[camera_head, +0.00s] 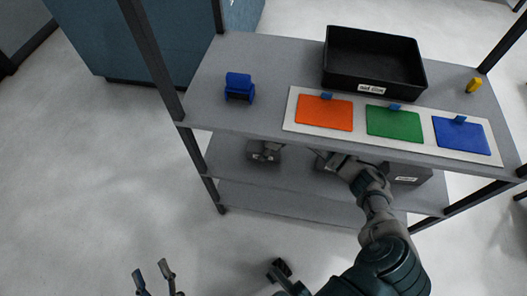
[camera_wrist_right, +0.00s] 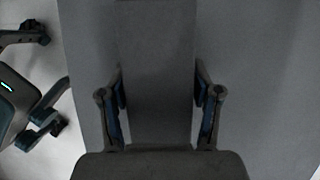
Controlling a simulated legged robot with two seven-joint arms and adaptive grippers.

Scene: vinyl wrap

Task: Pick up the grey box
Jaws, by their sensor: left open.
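A grey box (camera_head: 408,174) with a white label sits on the middle shelf under the top board, partly hidden by my right arm. My right gripper (camera_head: 327,158) reaches in under the top board at the box's left; its fingertips are hard to see there. In the right wrist view, the right gripper's (camera_wrist_right: 160,105) fingers stand wide apart, one at each side of a dark grey surface (camera_wrist_right: 155,50) that looks like a box. Whether the pads touch it is unclear. My left gripper (camera_head: 155,272) is open and empty, low over the floor, away from the shelves.
The top board (camera_head: 225,60) holds a black bin (camera_head: 372,65), a blue holder (camera_head: 238,87), a yellow item (camera_head: 474,85) and a white panel with orange (camera_head: 324,113), green (camera_head: 394,124) and blue (camera_head: 461,136) sheets. A small grey item (camera_head: 263,151) sits on the middle shelf. Dark posts frame the rack.

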